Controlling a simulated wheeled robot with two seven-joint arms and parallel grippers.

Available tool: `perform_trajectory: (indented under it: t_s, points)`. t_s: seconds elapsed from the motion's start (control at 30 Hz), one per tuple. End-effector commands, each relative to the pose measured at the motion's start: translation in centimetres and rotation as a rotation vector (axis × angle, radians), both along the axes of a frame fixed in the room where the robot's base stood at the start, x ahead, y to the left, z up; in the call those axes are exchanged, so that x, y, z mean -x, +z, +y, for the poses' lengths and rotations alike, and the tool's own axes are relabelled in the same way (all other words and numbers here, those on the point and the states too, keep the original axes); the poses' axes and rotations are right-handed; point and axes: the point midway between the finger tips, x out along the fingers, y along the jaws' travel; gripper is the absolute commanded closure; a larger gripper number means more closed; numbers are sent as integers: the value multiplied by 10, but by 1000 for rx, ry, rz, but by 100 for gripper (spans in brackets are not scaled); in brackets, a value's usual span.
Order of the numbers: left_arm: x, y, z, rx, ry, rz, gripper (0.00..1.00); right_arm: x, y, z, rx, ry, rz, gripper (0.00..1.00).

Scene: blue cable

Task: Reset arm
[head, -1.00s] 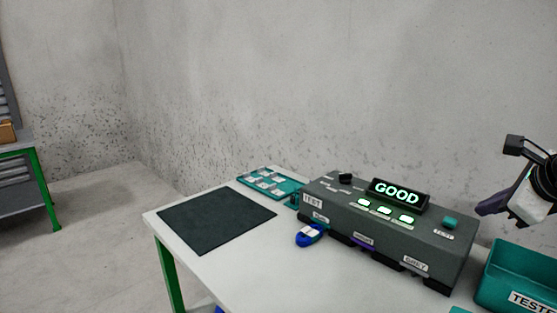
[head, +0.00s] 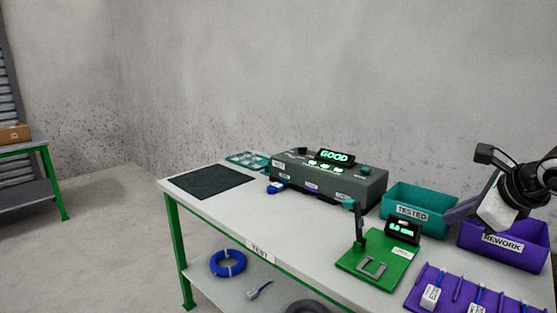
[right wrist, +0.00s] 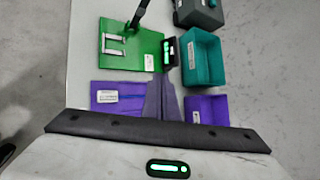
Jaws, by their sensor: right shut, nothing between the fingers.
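My right gripper (head: 458,210) is at the right of the head view, raised over the bench near the teal and purple bins. Its fingers are shut and empty. They also show in the right wrist view (right wrist: 161,82), pointing toward the bench. My left gripper is not in view. The blue cable (head: 277,187) lies coiled at the left front of the grey tester (head: 345,190), whose display reads GOOD. I cannot tell whether the cable is plugged into it.
A teal TESTED bin (head: 420,211) and a purple REWORK bin (head: 505,244) stand at the right. A green fixture (head: 375,261) and a purple rack (head: 465,292) are in front. A dark mat (head: 206,181) lies left. A blue coil (head: 228,263) rests on the lower shelf.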

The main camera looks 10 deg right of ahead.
Motion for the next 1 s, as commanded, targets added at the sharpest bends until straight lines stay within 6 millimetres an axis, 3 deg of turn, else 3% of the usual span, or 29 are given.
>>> perform_trajectory:
  t_s: [0.27,0.47,0.57,0.6,0.7,0.77,0.87,1.0]
  points:
    - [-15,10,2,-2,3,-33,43,-4,-43,80,-241,132,36,100]
    - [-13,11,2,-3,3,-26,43,7,-76,171,-575,231,86,100]
    - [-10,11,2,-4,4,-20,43,25,-89,239,-912,253,137,100]
    - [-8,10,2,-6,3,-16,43,35,-90,268,-1102,234,165,100]
    - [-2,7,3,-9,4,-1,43,47,-87,306,-1562,90,225,100]
    - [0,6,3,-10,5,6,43,50,-91,311,-1824,-62,259,100]
    - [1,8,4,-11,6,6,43,52,-120,299,-2213,-426,303,100]
    - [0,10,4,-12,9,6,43,79,-210,270,-2582,-1119,339,100]
